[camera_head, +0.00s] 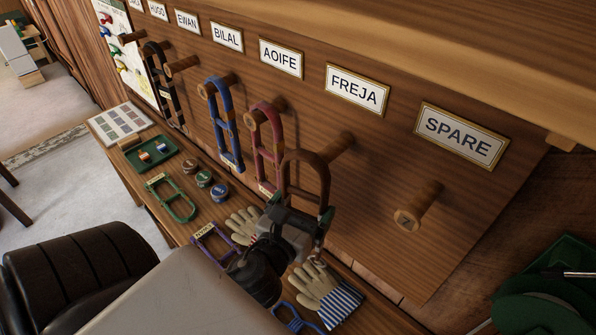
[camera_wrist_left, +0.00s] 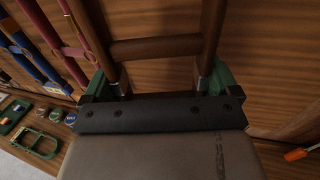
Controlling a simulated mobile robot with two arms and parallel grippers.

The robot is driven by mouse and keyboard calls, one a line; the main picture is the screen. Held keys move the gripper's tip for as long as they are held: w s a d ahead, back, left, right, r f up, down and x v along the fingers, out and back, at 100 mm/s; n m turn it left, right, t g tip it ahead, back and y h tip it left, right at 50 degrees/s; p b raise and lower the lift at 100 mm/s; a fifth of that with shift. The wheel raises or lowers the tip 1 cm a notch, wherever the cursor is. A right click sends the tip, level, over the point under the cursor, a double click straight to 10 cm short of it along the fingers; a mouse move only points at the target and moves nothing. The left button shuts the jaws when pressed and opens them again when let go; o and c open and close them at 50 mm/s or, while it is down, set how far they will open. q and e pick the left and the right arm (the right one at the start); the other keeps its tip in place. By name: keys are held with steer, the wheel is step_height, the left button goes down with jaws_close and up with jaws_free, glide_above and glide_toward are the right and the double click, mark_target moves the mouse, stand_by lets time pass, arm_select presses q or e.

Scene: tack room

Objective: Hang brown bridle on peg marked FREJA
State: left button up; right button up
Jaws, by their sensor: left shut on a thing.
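The brown bridle (camera_head: 325,178) is upright in my left gripper (camera_head: 297,214), which is shut on its lower part. The bridle's top loop is at the end of the wooden peg (camera_head: 341,145) below the FREJA label (camera_head: 357,90). I cannot tell whether the loop is around the peg or just in front of it. In the left wrist view the bridle's two side straps and crosspiece (camera_wrist_left: 155,47) rise from between the green fingers of my left gripper (camera_wrist_left: 158,88). My right gripper is not in view.
A red bridle (camera_head: 277,140) hangs close by on the left, below AOIFE, and a blue one (camera_head: 228,130) below BILAL. The peg (camera_head: 415,213) below SPARE is bare. Gloves (camera_head: 318,287), tins and other tack lie on the shelf below.

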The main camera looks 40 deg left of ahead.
arm_select(q)
steer(key=shift+w+d+f, duration=0.1)
steer(key=shift+w+f, duration=0.05)
steer(key=shift+w, duration=0.9)
steer(key=shift+w+d+f, duration=0.1)
steer(key=shift+w+f, duration=0.05)
steer(key=shift+w, duration=0.9)
steer(key=shift+w+d+f, duration=0.1)
steer(key=shift+w+f, duration=0.05)
steer(key=shift+w, duration=0.9)
steer(key=shift+f, duration=0.1)
steer(key=o, duration=1.4)
steer(key=shift+f, duration=0.1)
